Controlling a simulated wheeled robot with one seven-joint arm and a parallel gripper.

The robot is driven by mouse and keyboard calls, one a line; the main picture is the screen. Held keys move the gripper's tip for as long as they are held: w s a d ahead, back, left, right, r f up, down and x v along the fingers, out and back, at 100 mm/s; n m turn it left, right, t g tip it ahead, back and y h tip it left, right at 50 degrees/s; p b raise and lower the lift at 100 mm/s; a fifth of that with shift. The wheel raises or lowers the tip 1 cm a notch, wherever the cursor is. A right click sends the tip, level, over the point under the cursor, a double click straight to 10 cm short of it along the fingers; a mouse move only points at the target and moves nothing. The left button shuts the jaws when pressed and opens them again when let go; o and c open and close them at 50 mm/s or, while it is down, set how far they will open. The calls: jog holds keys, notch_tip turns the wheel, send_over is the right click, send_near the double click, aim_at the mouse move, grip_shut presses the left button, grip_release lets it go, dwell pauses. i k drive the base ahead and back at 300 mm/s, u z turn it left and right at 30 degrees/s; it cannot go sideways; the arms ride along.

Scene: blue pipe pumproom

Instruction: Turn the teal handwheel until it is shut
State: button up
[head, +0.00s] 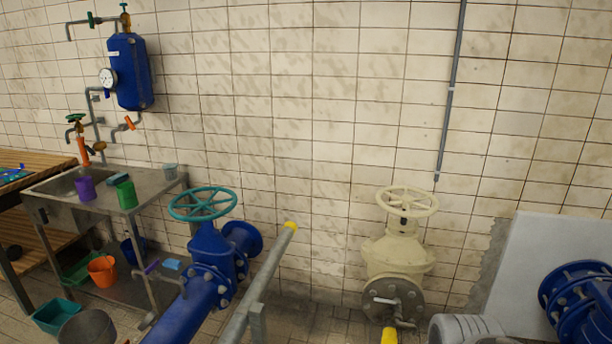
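The teal handwheel (235,204) sits on top of a blue valve (210,244) in the left middle of the head view. The wheel lies roughly level, with spokes meeting at a central hub. The blue valve joins a blue pipe (185,318) that runs down towards the bottom edge. How far the valve is open or shut cannot be told from this view. My gripper is not in view.
A grey rail (262,280) with a yellow end rises just right of the blue valve. A cream valve with its own handwheel (433,202) stands further right. A metal sink table (150,198) with cups is at left. Tiled wall stands behind.

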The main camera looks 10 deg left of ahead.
aim_at(204, 205)
jog(key=i, duration=2.75)
jog(key=u, duration=1.5)
